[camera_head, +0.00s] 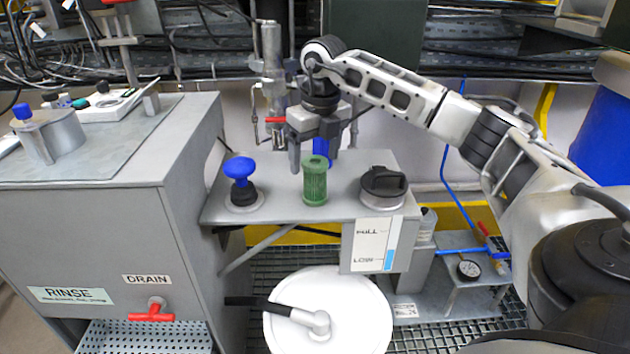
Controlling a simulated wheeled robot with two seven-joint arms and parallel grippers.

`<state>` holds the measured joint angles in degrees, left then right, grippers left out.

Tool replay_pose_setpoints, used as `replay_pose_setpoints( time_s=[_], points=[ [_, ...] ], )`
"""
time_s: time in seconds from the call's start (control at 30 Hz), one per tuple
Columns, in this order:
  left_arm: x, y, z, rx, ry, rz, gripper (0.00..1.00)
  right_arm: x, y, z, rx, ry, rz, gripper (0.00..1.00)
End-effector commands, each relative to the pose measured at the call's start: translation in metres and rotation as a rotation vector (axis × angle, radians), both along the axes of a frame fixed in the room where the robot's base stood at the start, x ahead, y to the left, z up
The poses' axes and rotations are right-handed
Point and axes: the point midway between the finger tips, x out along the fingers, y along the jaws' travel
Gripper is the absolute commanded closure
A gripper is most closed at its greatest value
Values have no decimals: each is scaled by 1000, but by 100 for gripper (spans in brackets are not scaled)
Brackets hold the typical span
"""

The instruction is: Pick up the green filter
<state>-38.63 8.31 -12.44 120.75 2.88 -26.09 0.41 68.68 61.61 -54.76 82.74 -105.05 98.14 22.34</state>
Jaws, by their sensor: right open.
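The green filter (315,182) is a ribbed cylinder standing upright on the grey shelf (275,203), between a blue-knobbed fitting and a black-capped fitting. My right gripper (313,160) comes in from the right and points down, with its fingers around or just behind the top of the filter. It is open. I cannot tell whether a finger touches the filter. A blue part shows behind the filter, between the fingers. My left gripper is not in view.
The blue knob (240,170) stands left of the filter and the black cap (384,184) right of it. A white drum (330,310) stands below the shelf. The grey rinse cabinet (110,210) fills the left. Pipes and a red-handled valve are behind.

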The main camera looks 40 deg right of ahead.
Motion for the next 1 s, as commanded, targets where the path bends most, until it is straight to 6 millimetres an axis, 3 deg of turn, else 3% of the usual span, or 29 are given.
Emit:
replay_pose_setpoints(
  time_s=[0.3, 0.57, 0.6, 0.77, 1.0],
  points=[
    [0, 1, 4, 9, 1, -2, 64, 10, -7, -42, -1, 3, 1, 25],
    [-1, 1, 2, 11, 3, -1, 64, 10, -7, -46, -1, 2, 2, 25],
    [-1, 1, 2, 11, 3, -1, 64, 10, -7, -46, -1, 2, 1, 27],
    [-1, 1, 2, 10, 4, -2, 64, 10, -7, -46, 0, 2, 1, 72],
    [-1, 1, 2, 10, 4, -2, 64, 10, -7, -45, 0, 1, 1, 73]
  ],
)
